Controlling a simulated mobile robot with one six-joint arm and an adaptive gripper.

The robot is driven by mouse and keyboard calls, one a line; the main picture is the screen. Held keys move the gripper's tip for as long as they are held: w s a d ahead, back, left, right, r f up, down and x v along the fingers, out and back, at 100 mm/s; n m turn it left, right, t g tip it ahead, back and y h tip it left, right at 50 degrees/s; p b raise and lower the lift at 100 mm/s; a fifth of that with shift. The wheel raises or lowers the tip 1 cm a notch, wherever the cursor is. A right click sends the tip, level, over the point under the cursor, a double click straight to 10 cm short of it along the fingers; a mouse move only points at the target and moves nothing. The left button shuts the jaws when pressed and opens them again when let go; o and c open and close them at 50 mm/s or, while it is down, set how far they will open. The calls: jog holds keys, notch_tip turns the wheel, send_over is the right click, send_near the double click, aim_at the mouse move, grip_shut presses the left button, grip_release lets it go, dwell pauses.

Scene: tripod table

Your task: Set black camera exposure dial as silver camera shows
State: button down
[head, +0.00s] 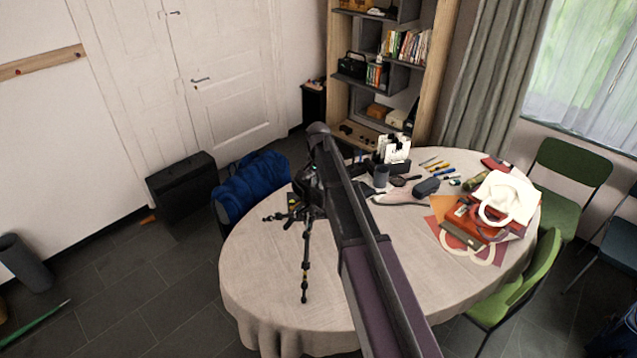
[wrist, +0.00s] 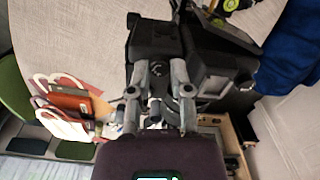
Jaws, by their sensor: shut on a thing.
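The black camera (wrist: 208,68) fills the upper middle of the wrist view, on a small tripod (head: 305,250) that stands on the table in the head view. My gripper (wrist: 159,70) is at the camera, its two fingers on either side of a small dark round dial (wrist: 157,79). The fingers are shut on that dial. Its markings are too small to read. In the head view my arm covers most of the camera and the gripper. I cannot make out the silver camera in either view.
The round table (head: 265,262) has a clear front left. A red bag (head: 466,222), a dark case (head: 426,187) and several small tools lie at the right and back. A blue bag (head: 252,181) is left of the table; green chairs (head: 528,280) stand right.

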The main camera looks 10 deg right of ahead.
dwell(0.4)
jog(key=c, duration=0.5)
grip_release()
jog(key=shift+c, duration=0.2)
jog(key=shift+r, duration=0.15)
jog(key=shift+r+p, duration=0.95)
jog(key=shift+p, duration=0.15)
jog(key=s+f+n+b, duration=0.2)
jog(key=s+f+b, duration=0.2)
jog(key=s, duration=0.6)
jog(key=s+f+n+b, duration=0.3)
jog(key=s+f+b, duration=0.1)
jog(key=s, duration=0.5)
jog(key=s+f+n+b, duration=0.3)
jog(key=s, duration=0.7)
jog(key=shift+s+f+b, duration=0.3)
jog(key=shift+f+b, duration=0.1)
